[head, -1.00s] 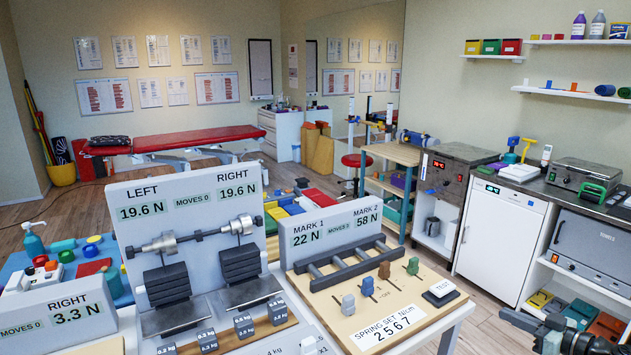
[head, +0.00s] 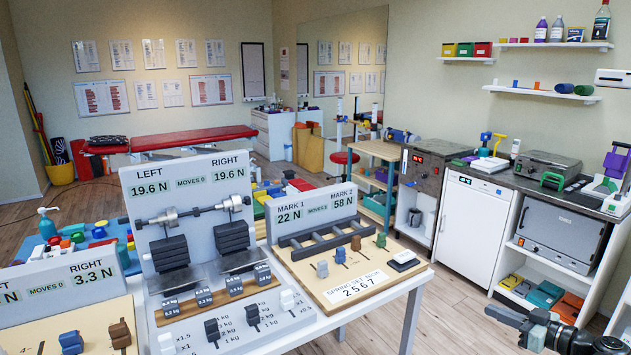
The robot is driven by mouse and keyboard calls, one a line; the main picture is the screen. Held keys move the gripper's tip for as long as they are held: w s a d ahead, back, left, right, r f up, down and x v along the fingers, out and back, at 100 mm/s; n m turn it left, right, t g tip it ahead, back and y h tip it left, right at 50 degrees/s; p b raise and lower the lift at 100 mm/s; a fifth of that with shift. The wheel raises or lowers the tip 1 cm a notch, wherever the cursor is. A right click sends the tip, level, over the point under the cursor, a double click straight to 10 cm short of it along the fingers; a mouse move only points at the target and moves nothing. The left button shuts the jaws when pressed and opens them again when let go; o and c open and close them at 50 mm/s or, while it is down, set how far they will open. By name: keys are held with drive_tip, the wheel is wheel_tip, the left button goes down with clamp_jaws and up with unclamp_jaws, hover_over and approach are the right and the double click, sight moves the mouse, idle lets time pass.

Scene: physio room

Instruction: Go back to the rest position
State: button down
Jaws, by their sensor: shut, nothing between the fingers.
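My gripper (head: 494,313) is at the lower right of the head view, at the end of my dark arm. Its fingers are together with nothing seen between them. It is in front of the wooden floor, right of the table and apart from the things on it. Part of my arm is cut off by the right and bottom picture edges.
A white table (head: 408,312) on the left bears a balance panel (head: 158,180) and a spring board (head: 312,280). A white cabinet (head: 472,228) and a grey oven unit (head: 560,238) line the right wall. Floor (head: 452,322) shows between them.

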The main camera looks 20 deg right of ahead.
drive_tip(key=w+a+r+n+g+y+p, duration=0.1)
drive_tip(key=w+a+n+g+y+p, duration=0.1)
drive_tip(key=w+a, duration=0.65)
drive_tip(key=w+a+n+g+y+p, duration=0.2)
drive_tip(key=w+a+n+g, duration=0.1)
drive_tip(key=a, duration=1)
drive_tip(key=w+a+r+n+g+y+p, duration=0.1)
drive_tip(key=w+a+n+g+y+p, duration=0.1)
drive_tip(key=w+a, duration=0.6)
drive_tip(key=s+a+f+g+h+p, duration=0.1)
drive_tip(key=s+a+f+g+h, duration=0.15)
drive_tip(key=a, duration=0.55)
drive_tip(key=s+a+f+m+g+h+p, duration=0.1)
drive_tip(key=s+a+f+g+p, duration=0.15)
drive_tip(key=a, duration=0.55)
drive_tip(key=s+a+f+g+h+p, duration=0.1)
drive_tip(key=a+f+g+h, duration=0.15)
drive_tip(key=a, duration=0.65)
drive_tip(key=s+d+f+m+h, duration=0.1)
drive_tip(key=d+m+h, duration=0.3)
drive_tip(key=d+m, duration=0.4)
drive_tip(key=shift+s+d+f+m, duration=0.2)
drive_tip(key=shift+s+f+m, duration=0.1)
drive_tip(key=shift+f+m, duration=0.45)
